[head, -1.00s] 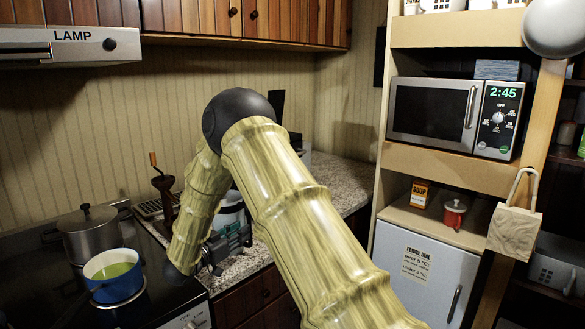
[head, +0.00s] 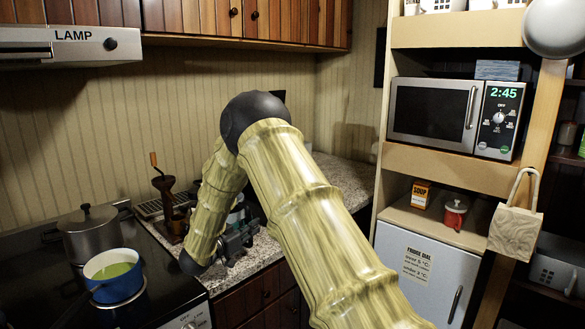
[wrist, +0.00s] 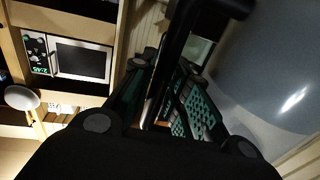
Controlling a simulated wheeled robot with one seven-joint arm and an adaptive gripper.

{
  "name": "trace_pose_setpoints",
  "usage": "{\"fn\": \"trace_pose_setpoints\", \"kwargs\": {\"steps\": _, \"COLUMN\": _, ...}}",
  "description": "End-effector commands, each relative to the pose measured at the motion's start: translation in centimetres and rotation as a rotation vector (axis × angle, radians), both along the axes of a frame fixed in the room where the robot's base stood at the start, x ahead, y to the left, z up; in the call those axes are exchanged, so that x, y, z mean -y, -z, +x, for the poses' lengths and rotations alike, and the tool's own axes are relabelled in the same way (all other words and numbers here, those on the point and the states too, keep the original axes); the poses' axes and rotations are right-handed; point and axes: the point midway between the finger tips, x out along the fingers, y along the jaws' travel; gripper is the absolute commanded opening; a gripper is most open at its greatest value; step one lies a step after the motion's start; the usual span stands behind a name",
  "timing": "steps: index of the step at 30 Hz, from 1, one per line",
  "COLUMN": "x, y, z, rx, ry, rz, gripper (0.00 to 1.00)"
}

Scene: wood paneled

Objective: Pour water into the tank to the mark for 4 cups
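My gripper (head: 238,242) is low over the counter beside the stove, mostly behind my own arm. In the wrist view its two fingers (wrist: 165,88) with green pads are on both sides of a black bar that looks like a handle. Whether they press on it cannot be told. A large smooth grey-blue body (wrist: 275,65) fills the right of the wrist view, close to the fingers; it may be the vessel with that handle. In the head view, a pale object (head: 236,214) shows only in part behind my arm. No tank, 4-cup mark or water level can be made out.
The stove holds a blue pot (head: 115,285) with green contents and a lidded steel pot (head: 92,238). A dark grinder (head: 168,200) stands left of my arm. The granite counter (head: 340,180) continues behind it. The microwave (head: 435,110) and fridge (head: 425,270) are at right.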

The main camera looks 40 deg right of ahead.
Motion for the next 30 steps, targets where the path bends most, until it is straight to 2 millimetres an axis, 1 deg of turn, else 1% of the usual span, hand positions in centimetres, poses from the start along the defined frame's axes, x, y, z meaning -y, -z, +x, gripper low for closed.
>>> {"fn": "trace_pose_setpoints", "kwargs": {"steps": 1, "x": 0.0, "y": 0.0, "z": 0.0, "rx": 0.000, "ry": 0.000, "rz": 0.000, "gripper": 0.02}}
{"fn": "trace_pose_setpoints", "kwargs": {"steps": 2, "x": 0.0, "y": 0.0, "z": 0.0, "rx": 0.000, "ry": 0.000, "rz": 0.000, "gripper": 0.00}}
{"fn": "trace_pose_setpoints", "kwargs": {"steps": 8, "x": 0.0, "y": 0.0, "z": 0.0, "rx": 0.000, "ry": 0.000, "rz": 0.000, "gripper": 0.00}}
{"fn": "trace_pose_setpoints", "kwargs": {"steps": 14, "x": 0.0, "y": -0.5, "z": 0.1, "rx": 0.003, "ry": 0.000, "rz": -0.001, "gripper": 0.00}}
{"fn": "trace_pose_setpoints", "kwargs": {"steps": 30, "x": 0.0, "y": -3.4, "z": 0.1, "rx": 0.003, "ry": 0.000, "rz": -0.001, "gripper": 0.00}}
